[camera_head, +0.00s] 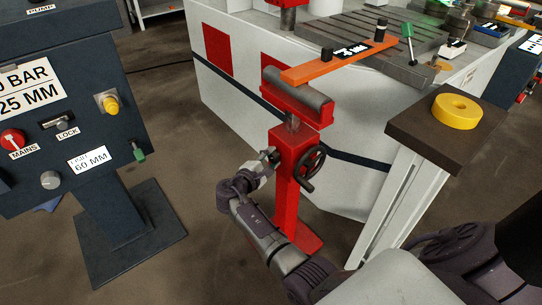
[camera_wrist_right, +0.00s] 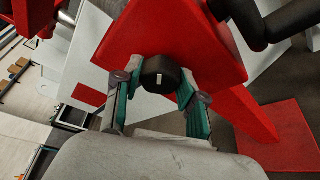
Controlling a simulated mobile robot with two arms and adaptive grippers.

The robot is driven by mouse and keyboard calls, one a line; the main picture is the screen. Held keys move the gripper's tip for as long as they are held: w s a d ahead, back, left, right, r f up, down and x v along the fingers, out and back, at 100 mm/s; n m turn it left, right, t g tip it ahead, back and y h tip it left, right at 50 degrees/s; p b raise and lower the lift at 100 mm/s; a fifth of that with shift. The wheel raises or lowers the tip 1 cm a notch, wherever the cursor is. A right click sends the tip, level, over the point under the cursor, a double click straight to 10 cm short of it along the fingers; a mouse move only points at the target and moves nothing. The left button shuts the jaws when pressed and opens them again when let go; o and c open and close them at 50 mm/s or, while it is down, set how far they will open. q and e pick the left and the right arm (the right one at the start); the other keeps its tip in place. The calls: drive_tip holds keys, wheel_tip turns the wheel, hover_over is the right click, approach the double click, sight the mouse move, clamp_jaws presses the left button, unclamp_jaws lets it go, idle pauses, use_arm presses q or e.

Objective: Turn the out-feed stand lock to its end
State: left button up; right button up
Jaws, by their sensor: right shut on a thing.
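The red out-feed stand (camera_head: 288,195) carries a grey roller on top and stands upright beside the white machine. Its lock is a dark round knob (camera_wrist_right: 158,78) with a small white mark on its face, on the red post (camera_wrist_right: 205,45) in the right wrist view. My right gripper (camera_head: 268,158) is at the post's left side, below the roller. In the right wrist view my right gripper (camera_wrist_right: 156,90) has one teal-padded finger on each side of the knob and is shut on it. The head view barely shows the knob. My left gripper is out of view.
A black handwheel (camera_head: 312,167) sits on the stand's right side, close to my gripper. An orange bar (camera_head: 330,62) reaches over the roller. A dark control console (camera_head: 75,100) stands at left.

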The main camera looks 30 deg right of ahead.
drive_tip(key=shift+r, duration=0.15)
drive_tip(key=o, duration=1.1)
drive_tip(key=shift+w, duration=0.1)
drive_tip(key=shift+o, duration=0.2)
drive_tip(key=v, duration=0.7)
drive_tip(key=shift+a, duration=0.2)
